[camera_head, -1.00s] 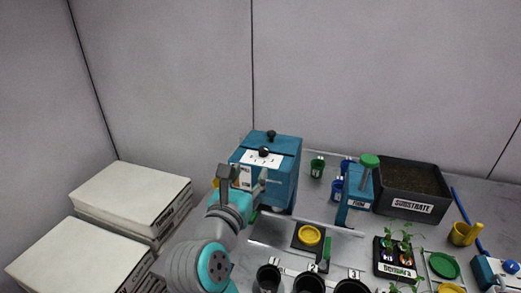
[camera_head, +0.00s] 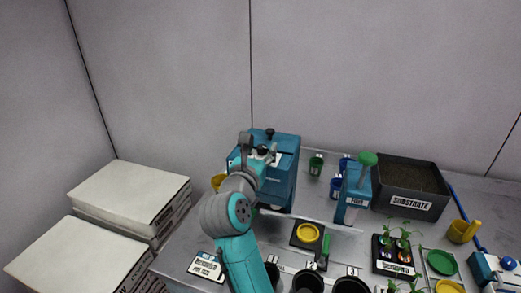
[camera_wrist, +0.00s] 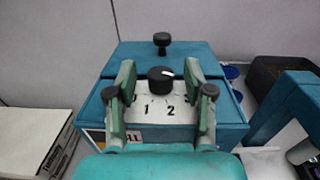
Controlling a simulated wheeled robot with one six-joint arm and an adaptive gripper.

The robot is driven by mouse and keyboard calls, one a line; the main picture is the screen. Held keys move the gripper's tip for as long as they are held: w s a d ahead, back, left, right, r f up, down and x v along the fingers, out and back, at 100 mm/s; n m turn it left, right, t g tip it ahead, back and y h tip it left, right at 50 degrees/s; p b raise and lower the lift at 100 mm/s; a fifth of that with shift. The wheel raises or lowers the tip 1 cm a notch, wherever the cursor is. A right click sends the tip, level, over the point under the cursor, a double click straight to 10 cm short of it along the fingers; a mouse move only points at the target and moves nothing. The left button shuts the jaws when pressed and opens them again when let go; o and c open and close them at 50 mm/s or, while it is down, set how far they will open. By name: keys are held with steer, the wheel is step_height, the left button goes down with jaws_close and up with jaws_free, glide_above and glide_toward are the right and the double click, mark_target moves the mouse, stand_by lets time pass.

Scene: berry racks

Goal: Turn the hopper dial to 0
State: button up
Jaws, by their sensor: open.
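The blue hopper (camera_head: 283,185) stands at the back left of the bench. Its black dial (camera_wrist: 160,79) sits on a white panel (camera_wrist: 160,112) on top; a white mark shows on the right side of the knob. The figures 1 and 2 are readable on the panel; figures further out are hidden behind or beside my fingers. My gripper (camera_wrist: 160,72) is open, with one finger on each side of the dial and a visible gap at both sides. In the head view my gripper (camera_head: 257,147) is over the hopper's top, partly covering the panel.
A second black knob (camera_wrist: 162,39) stands on the hopper's lid behind the dial. To the right are a blue stand with a green knob (camera_head: 367,159) and a substrate bin (camera_head: 410,207). Cups and a yellow dish (camera_head: 307,233) are in front. White boxes (camera_head: 128,192) are at left.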

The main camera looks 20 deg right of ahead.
jaws_close()
steer(key=shift+m+g+h, duration=0.3)
steer(key=shift+h, duration=0.1)
steer(key=m+g+h, duration=0.2)
steer(key=shift+w+a+g+h, duration=0.2)
steer(key=shift+g+h, duration=0.1)
steer(key=shift+h, duration=0.1)
steer(key=shift+m+g+h, duration=1.2)
steer(key=shift+m+g, duration=0.4)
steer(key=shift+g, duration=0.5)
jaws_free()
